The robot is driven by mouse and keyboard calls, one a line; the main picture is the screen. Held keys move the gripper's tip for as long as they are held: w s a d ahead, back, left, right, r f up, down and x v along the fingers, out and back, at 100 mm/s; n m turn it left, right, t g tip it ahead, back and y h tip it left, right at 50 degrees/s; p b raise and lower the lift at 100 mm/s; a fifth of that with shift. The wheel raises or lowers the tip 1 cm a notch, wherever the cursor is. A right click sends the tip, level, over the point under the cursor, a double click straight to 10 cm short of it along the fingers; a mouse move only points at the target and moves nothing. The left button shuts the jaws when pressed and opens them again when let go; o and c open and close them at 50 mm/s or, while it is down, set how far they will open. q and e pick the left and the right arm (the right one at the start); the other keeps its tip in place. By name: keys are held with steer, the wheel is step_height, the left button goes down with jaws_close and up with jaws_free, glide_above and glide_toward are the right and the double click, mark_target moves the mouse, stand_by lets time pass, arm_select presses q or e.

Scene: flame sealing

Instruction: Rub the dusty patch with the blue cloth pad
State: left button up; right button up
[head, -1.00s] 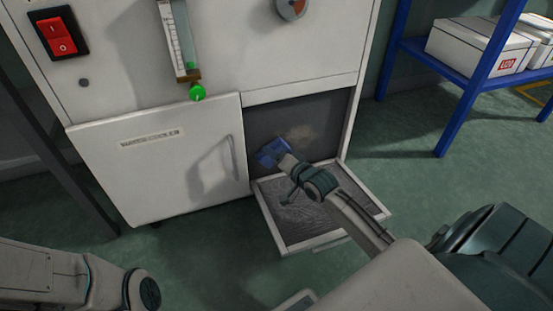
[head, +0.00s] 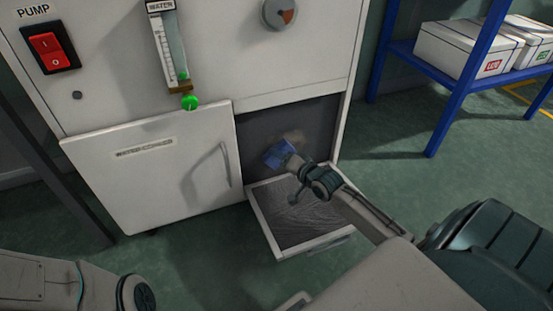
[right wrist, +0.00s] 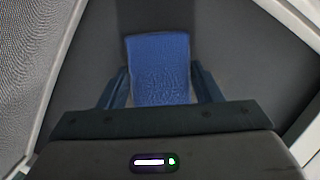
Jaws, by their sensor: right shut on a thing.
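The blue cloth pad (head: 279,154) is held in my right gripper (head: 293,163), inside the open compartment of the white cabinet. In the right wrist view the pad (right wrist: 158,68) sits between the two fingers and faces the dark panel. The dusty patch (head: 293,137) is a faint tan smudge on the dark grey back panel (head: 262,128), just above and right of the pad. The pad hides part of it. Whether the pad touches the panel is hard to tell. My left arm shows at the lower left, but its gripper is not visible.
A framed mesh panel (head: 300,215) lies low in front of the opening, under my right arm. A white door (head: 150,175) with a handle stands left of the opening. A blue shelf (head: 470,85) with white boxes stands at the right. The green floor between is clear.

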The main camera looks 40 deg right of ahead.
mark_target(299, 146)
steer(key=shift+s+d, duration=0.2)
steer(key=shift+d, duration=1)
